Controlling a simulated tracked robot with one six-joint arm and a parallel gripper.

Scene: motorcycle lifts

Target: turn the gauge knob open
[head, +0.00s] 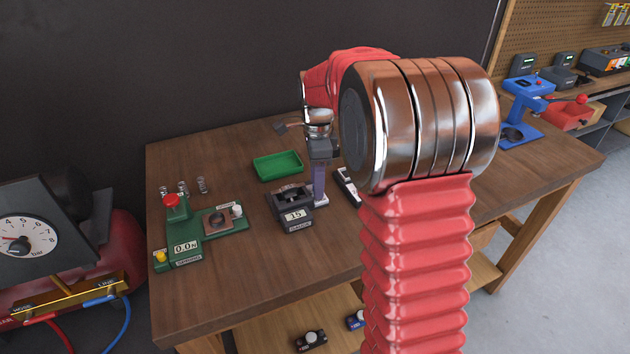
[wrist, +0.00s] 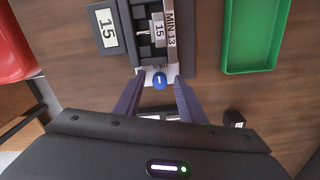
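The gauge (head: 292,208) is a dark grey block on the wooden bench, with a small display reading 15. In the wrist view the gauge (wrist: 122,12) shows its 15 display, a slot strip marked MIN 13 and a second 15. Its round blue knob (wrist: 159,81) with a white mark sits at the near end, over a white plate. My gripper (wrist: 158,78) is open, its two purple fingers on either side of the knob with gaps visible. In the head view my gripper (head: 319,198) points down just right of the gauge; the knob is hidden there.
A green tray (head: 278,166) lies behind the gauge. A green spring station (head: 210,240) with a red button and 0.0 display stands left, several springs behind it. A black-and-white item (head: 346,184) lies close right of my gripper. The bench front is clear.

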